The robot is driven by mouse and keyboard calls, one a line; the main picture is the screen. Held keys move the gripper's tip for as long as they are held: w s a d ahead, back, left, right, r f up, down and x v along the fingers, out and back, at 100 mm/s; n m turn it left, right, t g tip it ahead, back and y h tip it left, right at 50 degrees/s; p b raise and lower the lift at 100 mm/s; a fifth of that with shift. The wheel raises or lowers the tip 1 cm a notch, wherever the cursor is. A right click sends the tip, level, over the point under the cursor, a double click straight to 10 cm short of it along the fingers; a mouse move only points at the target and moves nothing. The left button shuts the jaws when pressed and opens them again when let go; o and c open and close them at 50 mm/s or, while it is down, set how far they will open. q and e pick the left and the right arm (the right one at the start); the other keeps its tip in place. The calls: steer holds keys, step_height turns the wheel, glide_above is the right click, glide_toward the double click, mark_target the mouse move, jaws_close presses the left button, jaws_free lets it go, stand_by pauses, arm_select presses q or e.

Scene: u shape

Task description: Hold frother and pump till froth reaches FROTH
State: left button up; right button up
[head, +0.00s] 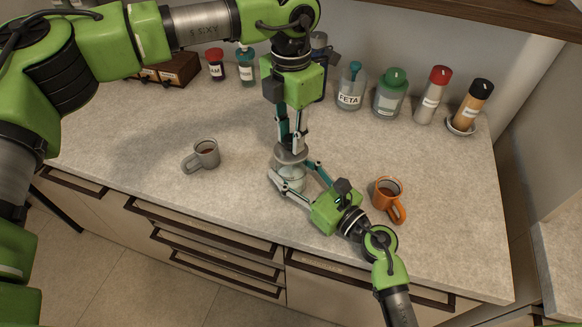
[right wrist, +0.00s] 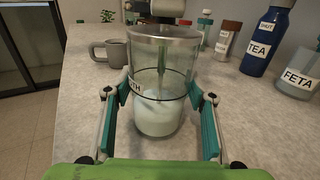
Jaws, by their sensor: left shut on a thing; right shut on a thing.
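The frother (head: 290,180) is a clear glass jar with a metal lid, upright on the counter. In the right wrist view the frother (right wrist: 150,58) has a dark line with the letters "TH" at its left. White froth (right wrist: 158,118) fills the lower part, its top close to or just below that line. My right gripper (head: 292,174) is shut around the jar, one finger on each side. My left gripper (head: 291,142) points down from above, shut on the frother's top, which its fingers mostly hide.
A grey mug (head: 207,156) stands to the left and an orange mug (head: 388,191) to the right, both with brown drink. Along the wall stand a FETA jar (head: 350,90), a green-lidded jar (head: 390,95) and shakers (head: 432,97). The front-left counter is clear.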

arm_select(q)
steer(key=shift+r, duration=2.25)
steer(key=shift+f, duration=0.1)
steer(key=shift+f, duration=2.4)
steer(key=shift+r, duration=0.1)
steer(key=shift+r, duration=2.4)
steer(key=shift+f, duration=0.15)
steer(key=shift+f, duration=2.35)
steer(key=shift+r, duration=0.15)
